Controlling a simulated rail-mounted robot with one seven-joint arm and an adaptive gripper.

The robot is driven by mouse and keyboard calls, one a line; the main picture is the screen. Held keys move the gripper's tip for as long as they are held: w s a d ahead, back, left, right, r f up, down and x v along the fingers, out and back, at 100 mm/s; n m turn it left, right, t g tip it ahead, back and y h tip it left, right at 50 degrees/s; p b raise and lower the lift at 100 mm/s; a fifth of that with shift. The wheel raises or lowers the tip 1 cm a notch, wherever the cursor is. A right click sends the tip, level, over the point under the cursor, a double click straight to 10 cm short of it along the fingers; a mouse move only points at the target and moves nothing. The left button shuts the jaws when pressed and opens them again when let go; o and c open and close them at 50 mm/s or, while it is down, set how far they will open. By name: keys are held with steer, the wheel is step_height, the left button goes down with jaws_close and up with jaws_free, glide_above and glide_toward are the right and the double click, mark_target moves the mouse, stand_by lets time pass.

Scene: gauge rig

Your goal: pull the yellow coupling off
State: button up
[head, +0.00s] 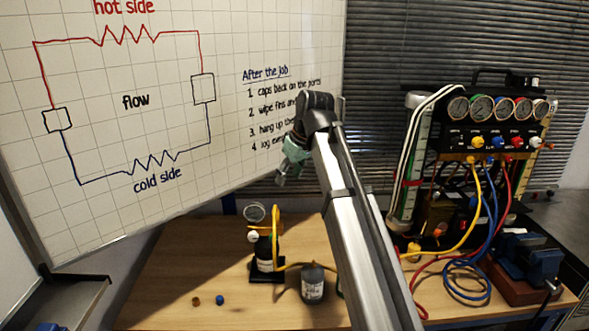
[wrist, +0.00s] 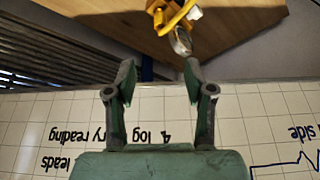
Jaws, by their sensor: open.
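Yellow fittings show at the manifold: a yellow hose end (head: 471,160) sits under the gauge block, left of the blue and red ones. I cannot tell which holds the coupling. My gripper (head: 284,172) is open and empty, in the air above the table and in front of the whiteboard.
A dark labelled bottle (head: 312,284) stands on the wooden table (head: 190,260), near a brown cap (head: 196,301) and a blue cap (head: 220,299). A blue vise (head: 530,257) and looped hoses (head: 468,275) crowd the right. The whiteboard (head: 140,110) stands behind. The table's left part is mostly clear.

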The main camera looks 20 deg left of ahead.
mark_target(277, 209)
steer(key=p+x, duration=0.3)
steer(key=x, duration=1.4)
jaws_close()
